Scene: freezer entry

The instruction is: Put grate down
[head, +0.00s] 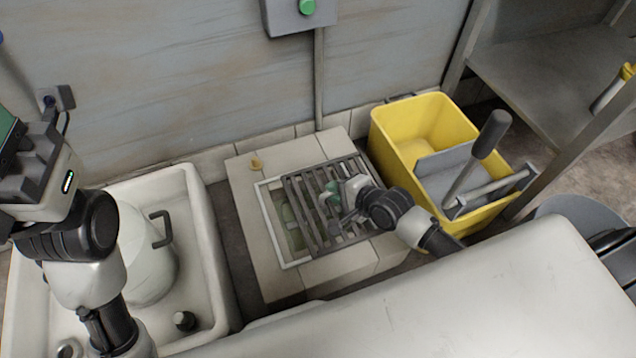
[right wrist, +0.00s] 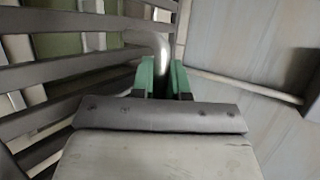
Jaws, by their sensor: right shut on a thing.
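The grate (head: 298,203) is a dark grey metal frame of parallel bars. In the head view it lies over the right part of a square drain opening (head: 272,222) with a pale rim, leaving the left strip of the opening uncovered. My right gripper (head: 333,194) is over the grate, shut on it. In the right wrist view the green fingertips (right wrist: 163,75) close around a shiny metal part at the grate, whose bars (right wrist: 65,72) show at the left. Whether the grate touches the rim is unclear.
A yellow mop bucket (head: 385,125) with a grey wringer stands right of the drain. A white basin (head: 205,230) holding a pale container (head: 140,255) is at the left. A small tan object (head: 256,164) lies on the tiles behind the drain. A metal shelf (head: 545,75) stands at the right.

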